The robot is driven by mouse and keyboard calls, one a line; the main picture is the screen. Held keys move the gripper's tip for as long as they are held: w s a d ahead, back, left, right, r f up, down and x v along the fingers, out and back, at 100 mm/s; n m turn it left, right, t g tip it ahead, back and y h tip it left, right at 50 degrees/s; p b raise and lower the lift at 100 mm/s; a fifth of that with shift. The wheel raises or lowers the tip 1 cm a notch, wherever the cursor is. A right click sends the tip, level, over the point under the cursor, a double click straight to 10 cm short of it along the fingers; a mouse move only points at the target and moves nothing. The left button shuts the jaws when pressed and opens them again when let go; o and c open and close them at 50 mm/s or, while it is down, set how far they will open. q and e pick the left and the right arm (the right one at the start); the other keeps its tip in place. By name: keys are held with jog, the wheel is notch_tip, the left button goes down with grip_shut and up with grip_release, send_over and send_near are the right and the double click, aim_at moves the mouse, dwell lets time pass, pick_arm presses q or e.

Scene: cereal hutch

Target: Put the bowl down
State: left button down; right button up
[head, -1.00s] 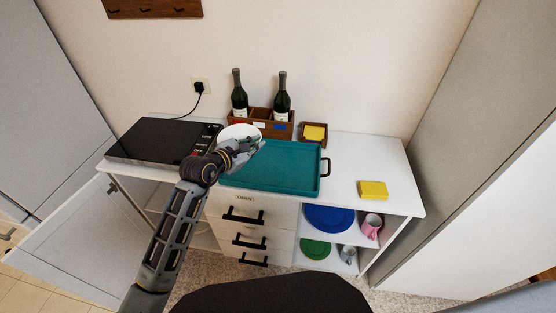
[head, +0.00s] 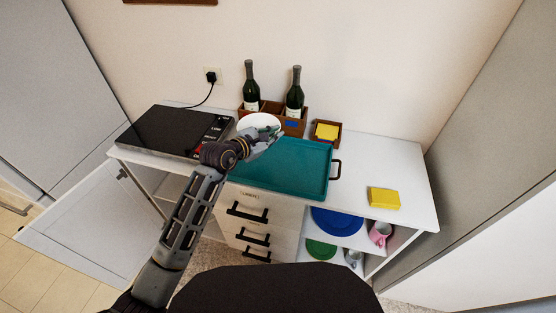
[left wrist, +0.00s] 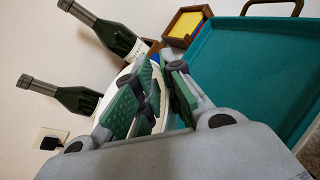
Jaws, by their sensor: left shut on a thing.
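The white bowl (head: 257,121) is in the head view, in front of the bottle rack and at the back left corner of the teal tray (head: 310,178). My left gripper (head: 264,138) is shut on the bowl's near side. In the left wrist view the bowl (left wrist: 128,74) shows partly between and behind the fingers (left wrist: 160,95), which hide much of it. I cannot tell whether its underside touches anything. My right gripper is not in view.
A black hot plate (head: 170,130) stands left of the tray. Two bottles stand in a wooden rack (head: 294,126) behind. A small box with yellow contents (head: 326,132) and a yellow sponge (head: 384,198) are to the right. The tray's visible surface is empty.

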pick_arm(q)
notch_tip(320, 180, down, 6)
jog(key=shift+r, duration=0.2)
dwell(0.3)
jog(key=shift+f, duration=1.9)
jog(key=shift+f+b, duration=0.1)
jog(key=shift+b, duration=0.2)
jog(key=c, duration=1.5)
grip_release()
